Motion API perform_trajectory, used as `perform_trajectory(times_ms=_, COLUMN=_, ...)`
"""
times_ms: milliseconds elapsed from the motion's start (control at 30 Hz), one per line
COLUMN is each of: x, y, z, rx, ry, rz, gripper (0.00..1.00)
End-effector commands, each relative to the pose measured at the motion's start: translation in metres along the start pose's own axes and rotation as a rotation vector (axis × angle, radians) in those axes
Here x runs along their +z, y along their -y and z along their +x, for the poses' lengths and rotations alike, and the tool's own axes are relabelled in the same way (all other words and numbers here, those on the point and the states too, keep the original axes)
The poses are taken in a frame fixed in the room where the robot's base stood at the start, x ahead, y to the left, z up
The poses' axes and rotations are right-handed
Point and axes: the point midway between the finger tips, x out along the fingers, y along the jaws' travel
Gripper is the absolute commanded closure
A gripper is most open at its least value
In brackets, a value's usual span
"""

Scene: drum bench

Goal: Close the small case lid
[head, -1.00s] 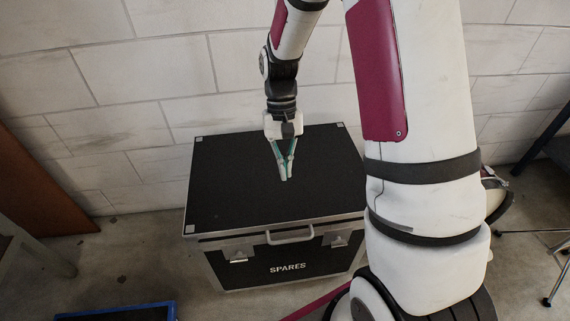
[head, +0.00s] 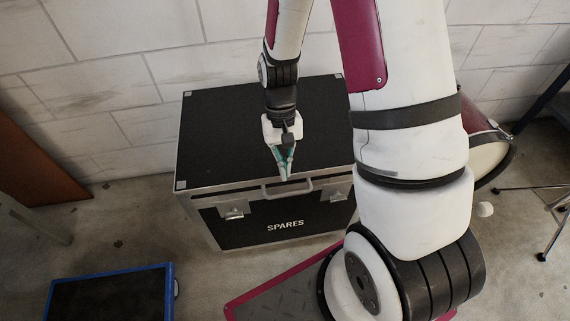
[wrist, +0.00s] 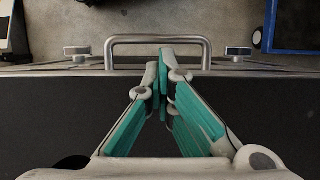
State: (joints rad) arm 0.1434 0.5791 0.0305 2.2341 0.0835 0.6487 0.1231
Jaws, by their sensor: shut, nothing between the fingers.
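The black case (head: 285,228) marked SPARES stands on the floor against the wall. Its black lid (head: 225,125) with metal edging lies flat over the body in the head view; I cannot tell whether a thin gap is left at the seam. A metal handle (head: 288,188) and two latches (head: 234,209) are on its front; the handle also shows in the wrist view (wrist: 158,40). My gripper (head: 285,177) points down over the lid's front edge, near the handle. Its fingertips (wrist: 166,60) are together and empty. I cannot tell whether they touch the lid.
A blue-edged black panel or tray (head: 112,297) lies on the floor at lower left. A brown board (head: 38,160) leans at the left wall. A drum (head: 490,155) and thin metal stand legs (head: 550,212) are at the right, behind my body.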

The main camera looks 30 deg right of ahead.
Motion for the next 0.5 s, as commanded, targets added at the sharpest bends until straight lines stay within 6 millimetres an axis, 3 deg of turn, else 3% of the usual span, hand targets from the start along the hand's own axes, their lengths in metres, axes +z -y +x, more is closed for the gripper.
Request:
perform_trajectory(times_ms=33, x=0.004, y=-0.003, z=0.015, rx=0.006, ry=0.021, rz=0.002, gripper=1.00)
perform_trajectory(times_ms=167, x=0.004, y=-0.003, z=0.013, rx=0.007, ry=0.020, rz=0.002, gripper=1.00)
perform_trajectory(times_ms=500, x=0.011, y=-0.002, z=-0.027, rx=0.003, ry=0.005, rz=0.001, gripper=1.00)
